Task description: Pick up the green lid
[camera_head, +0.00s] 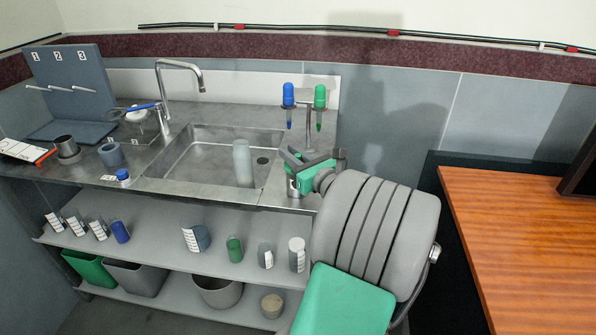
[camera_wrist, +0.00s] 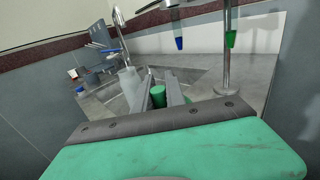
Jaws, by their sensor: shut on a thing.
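The green lid (camera_wrist: 158,96) shows in the wrist view as a small green cylinder between the two grey fingers of my gripper (camera_wrist: 159,80). The fingers are shut on it. In the head view my gripper (camera_head: 292,160) is over the right end of the steel counter, just right of the sink, and hides the lid. I cannot tell whether the lid is clear of the surface.
The sink (camera_head: 205,165) holds a pale cylinder (camera_head: 242,165). A stand with blue (camera_head: 288,95) and green (camera_head: 320,96) droppers rises behind my gripper. Containers, including a green one (camera_head: 234,249), stand on the shelf below. A wooden table (camera_head: 520,230) is at right.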

